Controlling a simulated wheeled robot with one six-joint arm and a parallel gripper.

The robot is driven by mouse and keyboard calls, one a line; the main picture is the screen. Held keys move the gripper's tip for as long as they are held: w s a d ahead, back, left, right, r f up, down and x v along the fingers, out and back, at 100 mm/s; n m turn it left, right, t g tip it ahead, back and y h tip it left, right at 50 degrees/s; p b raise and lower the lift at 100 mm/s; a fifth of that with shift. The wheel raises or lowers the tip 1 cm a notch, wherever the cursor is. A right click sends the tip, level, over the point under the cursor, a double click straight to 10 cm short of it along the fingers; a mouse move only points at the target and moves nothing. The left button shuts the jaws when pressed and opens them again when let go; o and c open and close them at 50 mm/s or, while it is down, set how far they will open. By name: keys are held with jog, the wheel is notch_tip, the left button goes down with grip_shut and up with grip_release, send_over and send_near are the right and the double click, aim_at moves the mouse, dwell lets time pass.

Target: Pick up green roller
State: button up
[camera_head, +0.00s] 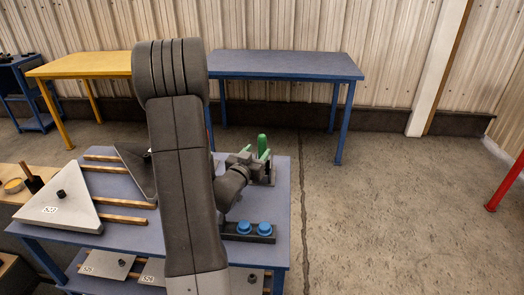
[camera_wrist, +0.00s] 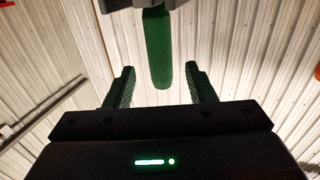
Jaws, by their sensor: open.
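The green roller (camera_head: 262,142) stands upright at the far right corner of the blue work table, in a dark grey holder (camera_head: 268,176). In the wrist view the green roller (camera_wrist: 157,48) runs from a grey part at the top edge down to a rounded end. My gripper (camera_wrist: 160,70) is open, with one green-padded finger on each side of the roller and visible gaps between. In the head view my gripper (camera_head: 248,158) is beside the roller and partly hides its lower part.
A dark block with two blue round caps (camera_head: 255,228) sits nearer on the table. A grey triangular plate (camera_head: 58,202) lies at left on wooden strips. Yellow (camera_head: 85,66) and blue (camera_head: 285,64) tables stand behind.

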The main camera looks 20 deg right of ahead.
aim_at(261, 145)
jog(key=x, duration=0.1)
jog(key=p+x, duration=0.1)
jog(key=x, duration=0.2)
jog(key=shift+d+r, duration=0.1)
jog(key=shift+r, duration=0.25)
jog(key=shift+w+d+p, duration=0.2)
jog(key=shift+w+p, duration=0.1)
jog(key=shift+w, duration=0.05)
grip_shut()
